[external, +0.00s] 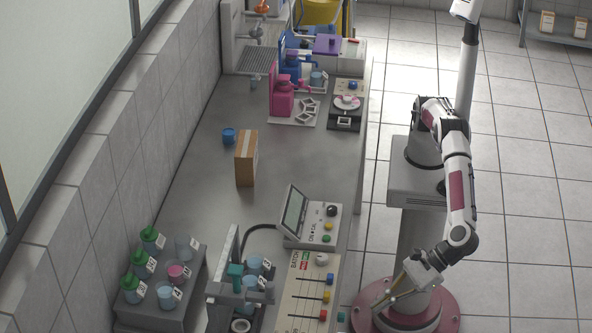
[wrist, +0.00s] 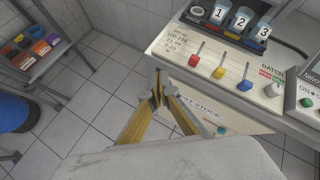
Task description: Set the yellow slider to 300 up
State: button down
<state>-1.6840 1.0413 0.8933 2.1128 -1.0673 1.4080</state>
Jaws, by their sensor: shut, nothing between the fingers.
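The yellow slider (external: 326,297) is a small knob on the cream batch panel (external: 297,312), at the right end of its dark slot, between the blue slider (external: 330,279) and the red slider (external: 323,314). In the wrist view the yellow slider (wrist: 219,72) stands at the near end of its slot, between the red slider (wrist: 194,60) and the blue slider (wrist: 244,85). My gripper (wrist: 158,90) is shut and empty, left of the panel's front edge in that view and apart from the sliders. In the external view my gripper (external: 378,302) is right of the panel.
A grey rack with numbered cups (wrist: 239,19) stands behind the sliders. A white knob (wrist: 272,90) and a console with a screen (external: 312,222) are beside them. The bench edge lies close to my gripper; open floor is on my side.

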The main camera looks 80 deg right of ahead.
jog(key=d+m+h, duration=0.5)
jog(key=d+m, duration=0.3)
jog(key=d, duration=0.1)
jog(key=shift+d+m+g, duration=0.15)
jog(key=shift+m+g, duration=0.15)
jog(key=shift+f, duration=0.15)
send_near(330, 299)
notch_tip(330, 299, down, 4)
jog(key=shift+w+f, duration=0.1)
jog(key=shift+w, duration=1.95)
jog(key=w, duration=0.9)
jog(key=shift+w, duration=0.25)
